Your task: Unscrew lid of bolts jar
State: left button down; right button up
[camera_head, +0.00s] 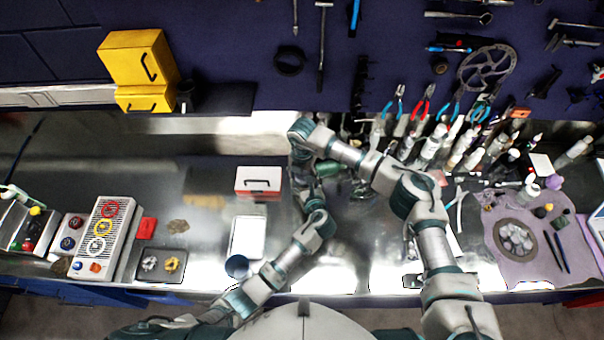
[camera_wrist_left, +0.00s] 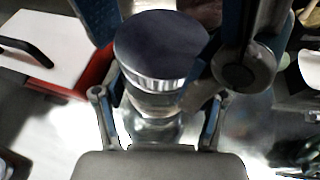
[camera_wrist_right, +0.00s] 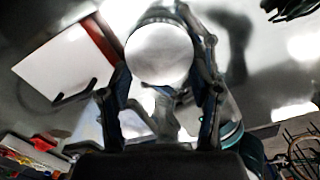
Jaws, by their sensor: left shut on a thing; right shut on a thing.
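The bolts jar is a clear jar with a round lid. In the left wrist view its lid (camera_wrist_left: 160,45) looks dark on top with a bright ribbed rim, above the glass body (camera_wrist_left: 155,130). My left gripper (camera_wrist_left: 158,102) is shut on the jar body from the side. My right gripper (camera_wrist_right: 162,75) is shut at the lid, which shows as a bright disc (camera_wrist_right: 160,52) between its fingers in the right wrist view. In the head view both grippers meet near the bench middle, and my arms largely hide the jar. The jar's contents are not clear.
A white-topped red box (camera_head: 258,181) stands just left of the grippers. A white tray (camera_head: 247,238) and blue cup (camera_head: 237,266) lie nearer the front edge. Several bottles and tools crowd the right.

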aim_at(303, 176)
pick_arm(q)
jog(key=shift+s+d+f, duration=0.1)
jog(key=shift+f, duration=0.1)
pick_arm(e)
jog(key=o, duration=1.3)
jog(key=shift+w, duration=0.1)
jog(key=shift+c, duration=0.2)
notch_tip(303, 176, up, 4)
jog(key=shift+f, duration=0.1)
jog(key=shift+r, duration=0.35)
jog(key=shift+c, duration=1.1)
jog(key=r+m, duration=0.1)
jog(key=m, duration=0.2)
jog(key=w+r+m, duration=0.1)
jog(key=m, duration=0.1)
jog(key=shift+d+r+m, duration=0.25)
jog(key=shift+r+m, duration=0.05)
jog(key=m, duration=0.2)
jog(key=shift+w+d+r+m, duration=0.2)
jog(key=shift+r+m, duration=0.1)
jog(key=shift+m, duration=0.4)
notch_tip(303, 176, down, 8)
jog(key=shift+r, duration=0.1)
